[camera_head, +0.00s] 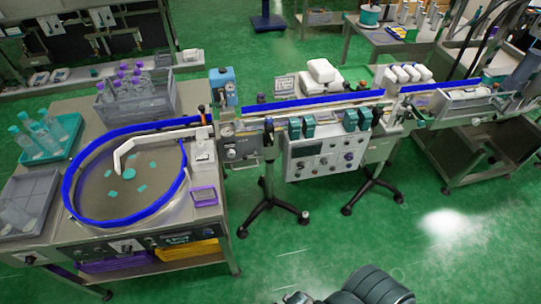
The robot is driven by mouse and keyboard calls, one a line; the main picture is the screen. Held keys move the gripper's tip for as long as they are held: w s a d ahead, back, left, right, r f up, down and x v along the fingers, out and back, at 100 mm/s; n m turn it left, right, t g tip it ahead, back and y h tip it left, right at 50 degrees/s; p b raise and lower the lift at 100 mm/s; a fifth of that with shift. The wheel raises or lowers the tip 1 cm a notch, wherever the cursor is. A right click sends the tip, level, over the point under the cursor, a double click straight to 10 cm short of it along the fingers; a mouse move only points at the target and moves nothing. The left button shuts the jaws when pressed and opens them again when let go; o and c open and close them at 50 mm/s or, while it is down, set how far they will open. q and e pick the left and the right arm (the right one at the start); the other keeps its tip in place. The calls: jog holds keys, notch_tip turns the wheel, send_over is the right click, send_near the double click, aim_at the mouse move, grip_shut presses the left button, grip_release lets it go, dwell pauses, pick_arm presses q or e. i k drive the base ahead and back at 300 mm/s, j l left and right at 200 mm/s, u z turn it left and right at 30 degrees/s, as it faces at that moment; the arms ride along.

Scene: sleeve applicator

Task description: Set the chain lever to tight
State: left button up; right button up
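The conveyor (300,103) with blue side rails runs across the middle, mounted on a machine with a control box (322,155). A small upright black handle (269,132) stands at the conveyor's left part, and another small dark handle with an orange part (202,112) stands beside the round table. I cannot tell which part is the chain lever, or how it is set; the details are too small. A dark rounded part of my own body shows at the bottom edge. Neither gripper's fingers are in view, and nothing touches the machine.
A round turntable (112,205) with a blue rim stands at the left, with bottle crates (140,105) around it. Black tripod feet (272,215) stand under the conveyor. A second table (480,165) is at the right. The green floor (320,250) in front is mostly clear.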

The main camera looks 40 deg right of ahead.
aim_at(245, 157)
jog(key=z, duration=0.95)
